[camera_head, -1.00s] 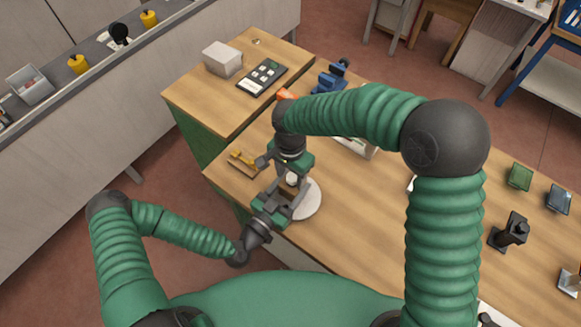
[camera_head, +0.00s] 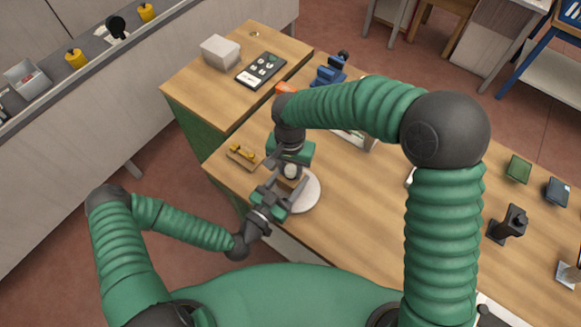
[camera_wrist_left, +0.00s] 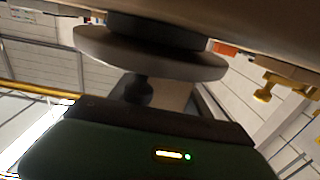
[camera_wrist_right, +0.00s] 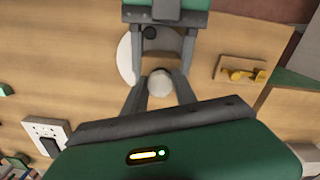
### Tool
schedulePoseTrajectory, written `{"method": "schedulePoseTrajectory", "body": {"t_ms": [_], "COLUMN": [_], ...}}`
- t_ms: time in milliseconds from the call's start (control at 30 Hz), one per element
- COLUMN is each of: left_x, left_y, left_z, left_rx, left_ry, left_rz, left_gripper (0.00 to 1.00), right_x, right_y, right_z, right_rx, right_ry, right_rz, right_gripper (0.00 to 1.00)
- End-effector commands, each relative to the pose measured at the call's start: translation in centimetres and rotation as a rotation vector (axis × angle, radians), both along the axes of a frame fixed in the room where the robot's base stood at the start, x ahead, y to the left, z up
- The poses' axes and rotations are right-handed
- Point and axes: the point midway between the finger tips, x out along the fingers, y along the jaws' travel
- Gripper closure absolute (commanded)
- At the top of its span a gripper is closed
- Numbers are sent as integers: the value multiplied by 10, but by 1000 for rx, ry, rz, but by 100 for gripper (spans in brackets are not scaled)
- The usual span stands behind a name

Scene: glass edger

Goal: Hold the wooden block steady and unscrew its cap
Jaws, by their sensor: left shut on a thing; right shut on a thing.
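The wooden block (camera_head: 289,184) is over the edge of a white round disc near the table's front left. It shows between the left gripper's fingers in the right wrist view (camera_wrist_right: 160,41). My left gripper (camera_head: 284,188) is shut on the block from its near side. The pale cap (camera_head: 291,171) is at the block's top. It shows as a round white top in the right wrist view (camera_wrist_right: 160,83). My right gripper (camera_wrist_right: 161,84) comes from above and is shut on the cap. The left wrist view shows only part of the block, between dark fingers.
The white disc (camera_head: 308,192) lies beside the grippers. A wooden holder with yellow pieces (camera_head: 243,155) stands to the left. A blue device (camera_head: 330,72) and a black stand (camera_head: 508,225) are farther off. The table right of the disc has clear room.

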Motion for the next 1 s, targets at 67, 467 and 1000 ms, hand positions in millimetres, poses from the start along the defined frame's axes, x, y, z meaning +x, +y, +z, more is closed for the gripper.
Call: {"method": "schedulePoseTrajectory", "body": {"t_ms": [67, 467, 1000], "left_x": [-4, -5, -5], "left_y": [-5, -6, -6], "left_z": [-1, 0, 0], "left_rx": [0, -1, -1], "left_ry": [4, 4, 3], "left_rz": [-16, -19, -20], "left_gripper": [100, 100, 100], "right_x": [2, 2, 7], "right_y": [5, 2, 2], "right_z": [2, 2, 4], "right_rx": [11, 6, 14], "right_ry": [-9, -6, -2], "right_rz": [240, 1602, -2779], "right_gripper": [100, 100, 100]}}
